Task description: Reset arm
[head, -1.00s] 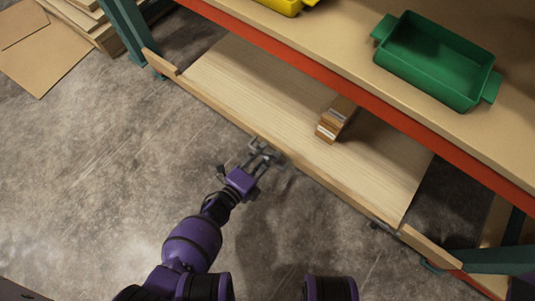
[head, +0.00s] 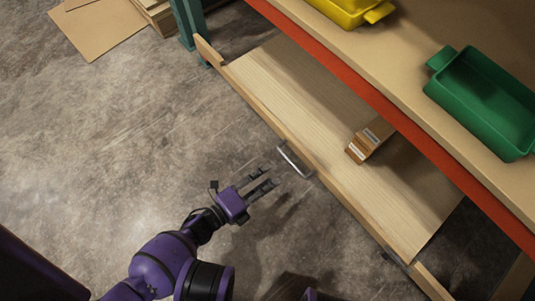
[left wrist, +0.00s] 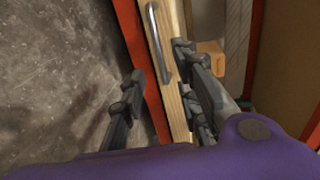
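My left gripper (head: 267,180) is purple with dark fingers. In the head view it is over the concrete floor, a little apart from the drawer handle, with its fingers parted and nothing between them. It also shows open in the left wrist view (left wrist: 155,105). The metal handle (head: 293,159) is on the front board of a wooden drawer (head: 300,95); the handle also shows in the left wrist view (left wrist: 158,42). The drawer is pulled out beneath the shelf. My right gripper is not in view.
A small brown box (head: 369,140) lies in the drawer. A green bin (head: 482,103) and a yellow bin (head: 350,12) stand on the shelf, which has an orange beam (head: 400,120). Cardboard and planks (head: 97,30) lie at the upper left. The floor (head: 100,150) on the left is clear.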

